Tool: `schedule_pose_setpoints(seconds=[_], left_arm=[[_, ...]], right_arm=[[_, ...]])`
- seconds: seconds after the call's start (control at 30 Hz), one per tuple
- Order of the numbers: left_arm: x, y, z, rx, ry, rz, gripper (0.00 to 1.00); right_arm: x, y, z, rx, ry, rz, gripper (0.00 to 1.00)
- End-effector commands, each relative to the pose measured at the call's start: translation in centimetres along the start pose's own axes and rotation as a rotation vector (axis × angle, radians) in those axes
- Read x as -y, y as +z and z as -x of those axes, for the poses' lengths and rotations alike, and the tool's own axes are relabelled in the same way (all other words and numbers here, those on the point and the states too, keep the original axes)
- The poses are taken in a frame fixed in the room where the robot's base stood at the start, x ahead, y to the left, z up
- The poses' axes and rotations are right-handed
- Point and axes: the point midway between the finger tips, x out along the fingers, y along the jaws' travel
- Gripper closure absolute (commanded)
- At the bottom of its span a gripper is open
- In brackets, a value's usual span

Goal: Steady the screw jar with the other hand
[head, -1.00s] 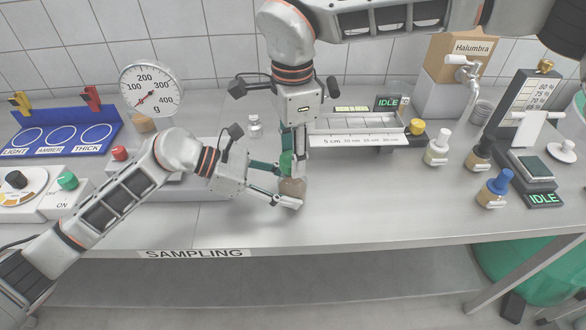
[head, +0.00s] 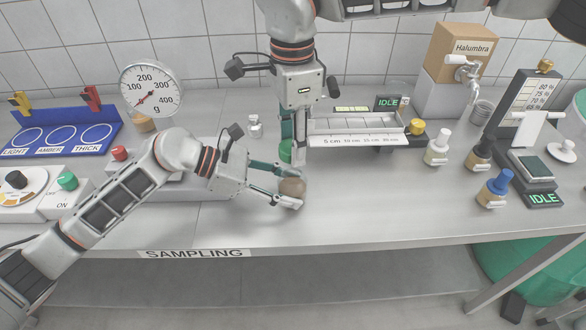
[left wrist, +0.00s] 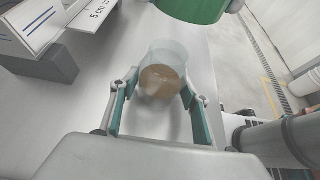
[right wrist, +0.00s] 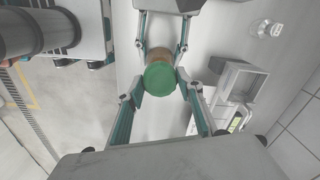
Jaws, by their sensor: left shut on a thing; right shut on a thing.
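The screw jar (head: 292,187) is a clear jar with brown contents, upright at the bench's front part. In the left wrist view the jar (left wrist: 163,78) sits between the fingers of my left gripper (left wrist: 160,88), which is shut on its sides. The green lid (head: 286,150) is off the jar and held above it by my right gripper (head: 292,138). In the left wrist view a gap shows between the lid (left wrist: 190,8) and the jar.
A ruler-marked tray device (head: 358,140) stands right of the jar, close to my right gripper. A small clear bottle (head: 255,126) stands behind. Capped bottles (head: 437,148) are farther right. A dial scale (head: 150,92) is at left. The bench front around the jar is clear.

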Motion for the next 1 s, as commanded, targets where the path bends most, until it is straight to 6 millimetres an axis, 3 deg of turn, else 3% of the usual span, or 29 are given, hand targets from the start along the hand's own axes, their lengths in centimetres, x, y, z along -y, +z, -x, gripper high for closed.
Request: schedule_pose_setpoints(seconds=[1.0], left_arm=[[0.0, -0.1, 0.0, -0.001, 0.001, 0.000, 0.97]], right_arm=[[-1.9, -5.9, 3.1, -0.001, 0.000, -0.001, 0.93]])
